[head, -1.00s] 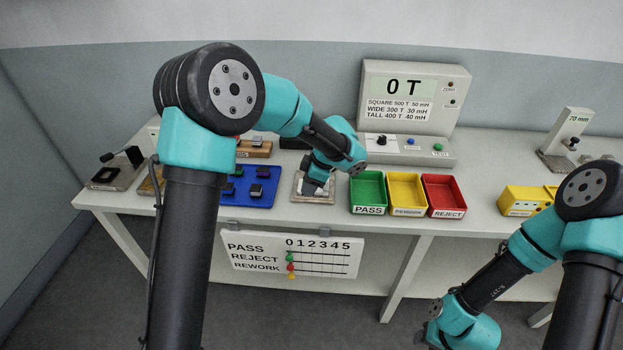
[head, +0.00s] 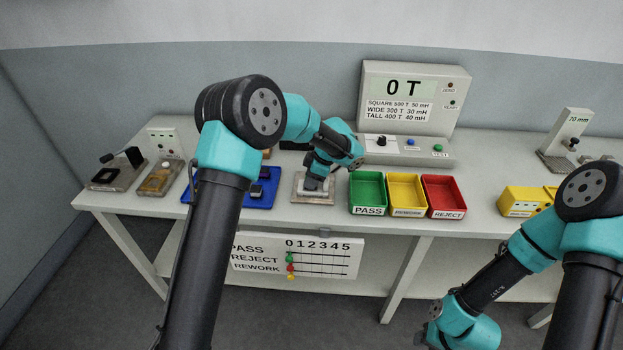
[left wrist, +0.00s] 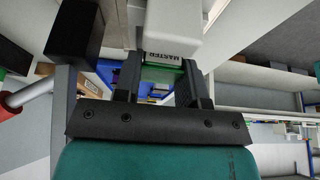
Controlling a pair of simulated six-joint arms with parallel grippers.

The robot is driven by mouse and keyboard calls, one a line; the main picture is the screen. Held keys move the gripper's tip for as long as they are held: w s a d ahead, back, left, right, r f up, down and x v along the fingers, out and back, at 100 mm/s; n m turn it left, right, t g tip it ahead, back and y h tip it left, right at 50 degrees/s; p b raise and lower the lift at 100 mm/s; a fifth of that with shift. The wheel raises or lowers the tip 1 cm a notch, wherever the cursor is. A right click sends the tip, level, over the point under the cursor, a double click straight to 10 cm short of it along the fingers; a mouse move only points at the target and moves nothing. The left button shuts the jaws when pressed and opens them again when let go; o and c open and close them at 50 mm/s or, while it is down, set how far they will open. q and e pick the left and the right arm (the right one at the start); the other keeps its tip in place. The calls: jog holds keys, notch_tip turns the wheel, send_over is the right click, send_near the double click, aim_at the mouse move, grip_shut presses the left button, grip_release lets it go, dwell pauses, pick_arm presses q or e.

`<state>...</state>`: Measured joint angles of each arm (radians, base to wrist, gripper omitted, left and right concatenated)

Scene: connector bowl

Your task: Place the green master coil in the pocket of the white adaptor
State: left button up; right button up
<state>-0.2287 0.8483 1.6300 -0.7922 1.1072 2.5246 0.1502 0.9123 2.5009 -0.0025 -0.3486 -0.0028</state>
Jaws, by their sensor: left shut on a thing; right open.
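My left gripper (head: 315,183) is low over a grey-beige plate (head: 299,196) in the middle of the table. In the left wrist view, its fingers (left wrist: 162,66) are shut on the green master coil (left wrist: 163,75), which has a white MASTER label. A white block (left wrist: 175,22), seemingly the white adaptor, is directly beyond the coil. I cannot tell whether the coil is in its pocket. In the head view, my gripper hides the coil and most of the block. My right gripper (head: 427,328) is open, low in front of the table, and only partly visible.
Green PASS (head: 368,210), yellow REWORK (head: 407,212) and red REJECT (head: 445,212) bins stand right of the plate. A blue tray (head: 262,200) lies to its left. The tester (head: 412,100) reading 0 T stands behind.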

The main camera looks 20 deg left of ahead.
pick_arm(q)
jog(key=shift+w+f, duration=0.15)
jog(key=shift+f, duration=0.1)
jog(key=o, duration=0.9)
jog(key=shift+r, duration=0.1)
jog(key=v, duration=1.2)
